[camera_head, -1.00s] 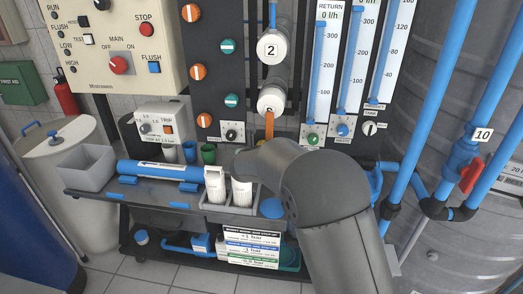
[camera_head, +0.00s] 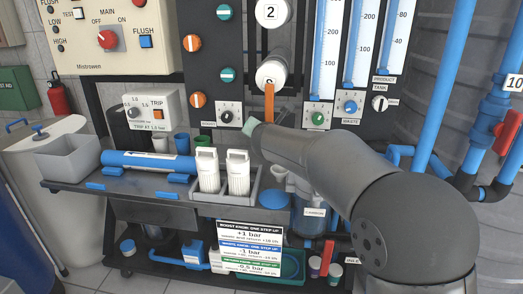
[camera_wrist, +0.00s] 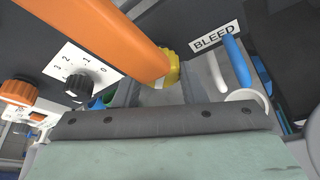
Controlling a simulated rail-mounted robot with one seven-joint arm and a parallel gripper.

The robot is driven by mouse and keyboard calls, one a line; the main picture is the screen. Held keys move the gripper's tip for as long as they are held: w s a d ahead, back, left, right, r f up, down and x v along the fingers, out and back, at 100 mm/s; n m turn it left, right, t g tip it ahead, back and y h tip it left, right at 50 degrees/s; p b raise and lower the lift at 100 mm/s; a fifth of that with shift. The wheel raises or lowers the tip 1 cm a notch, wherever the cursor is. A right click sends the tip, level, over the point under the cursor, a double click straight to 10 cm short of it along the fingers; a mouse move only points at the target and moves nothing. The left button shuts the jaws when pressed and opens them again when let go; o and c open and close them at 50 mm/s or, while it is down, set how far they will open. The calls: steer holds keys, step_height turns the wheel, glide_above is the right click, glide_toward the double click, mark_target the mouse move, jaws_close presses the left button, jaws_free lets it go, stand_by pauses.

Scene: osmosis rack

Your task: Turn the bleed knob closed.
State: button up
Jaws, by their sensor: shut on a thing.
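The bleed knob (camera_wrist: 173,68) is yellow and shows in the wrist view beside the white BLEED label (camera_wrist: 214,38). An orange bar (camera_wrist: 110,38) crosses in front of part of it. My gripper (camera_wrist: 155,93) is at the knob and shut on it; its finger contact is mostly hidden behind the grey gripper body. In the head view my gripper (camera_head: 251,126) is below the hanging orange bar (camera_head: 269,102), and the bleed knob is hidden there.
A black dial (camera_wrist: 78,84) sits on a white scale plate left of my gripper. Green (camera_head: 318,118) and blue (camera_head: 350,106) knobs are on the panel to the right. Two white filter cartridges (camera_head: 238,172) stand in a tray below. A red-handled valve (camera_head: 508,132) is far right.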

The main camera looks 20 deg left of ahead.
steer(key=m+y+b, duration=0.1)
steer(key=m+b, duration=0.1)
steer(key=b, duration=0.3)
steer(key=shift+d+f, duration=0.1)
steer(key=shift+f, duration=0.05)
steer(key=shift+m+y, duration=0.3)
steer(key=o, duration=0.7)
steer(key=v, duration=1.7)
steer(key=shift+s, duration=0.25)
